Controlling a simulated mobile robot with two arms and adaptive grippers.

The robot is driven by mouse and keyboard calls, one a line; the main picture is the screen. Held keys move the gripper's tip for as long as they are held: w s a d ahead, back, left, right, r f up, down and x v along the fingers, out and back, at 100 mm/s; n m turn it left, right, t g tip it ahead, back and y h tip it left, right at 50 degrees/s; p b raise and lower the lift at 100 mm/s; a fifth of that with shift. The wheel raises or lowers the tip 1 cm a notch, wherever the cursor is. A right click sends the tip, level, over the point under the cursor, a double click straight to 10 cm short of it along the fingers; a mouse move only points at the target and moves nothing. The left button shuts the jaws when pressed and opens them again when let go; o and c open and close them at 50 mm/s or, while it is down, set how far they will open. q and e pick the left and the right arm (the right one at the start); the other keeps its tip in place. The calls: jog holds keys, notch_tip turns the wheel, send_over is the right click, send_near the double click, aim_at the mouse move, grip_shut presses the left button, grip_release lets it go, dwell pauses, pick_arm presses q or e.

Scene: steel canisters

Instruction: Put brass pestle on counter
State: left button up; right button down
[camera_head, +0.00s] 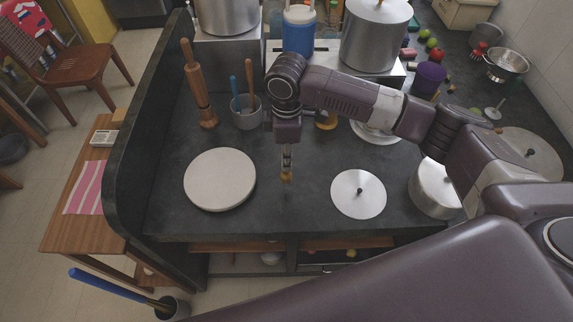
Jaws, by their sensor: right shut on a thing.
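The brass pestle (286,176) shows as a small golden piece at the tips of my right gripper (287,163). The gripper points down and is shut on it; the fingers hide the upper part of the pestle. The dark stone counter (280,212) lies below, with bare surface around the pestle. I cannot tell whether the pestle's lower end touches the counter or hangs just above it. My left gripper is not in view.
A round pale board (220,179) lies left of the gripper, a flat steel lid (358,194) to the right. A steel pot (434,188) stands further right. Behind are a grey utensil cup (246,118), a wooden mill (199,88) and a brass-coloured vessel (326,122) partly behind my arm.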

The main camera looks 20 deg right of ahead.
jog(key=shift+f, duration=0.3)
notch_tip(320, 180, down, 4)
jog(key=shift+r+p, duration=0.25)
jog(key=shift+p, duration=0.15)
jog(key=shift+f, duration=0.3)
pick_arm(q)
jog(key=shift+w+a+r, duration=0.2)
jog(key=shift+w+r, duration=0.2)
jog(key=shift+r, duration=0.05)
pick_arm(e)
jog(key=shift+f, duration=0.15)
jog(key=c, duration=1.8)
grip_release()
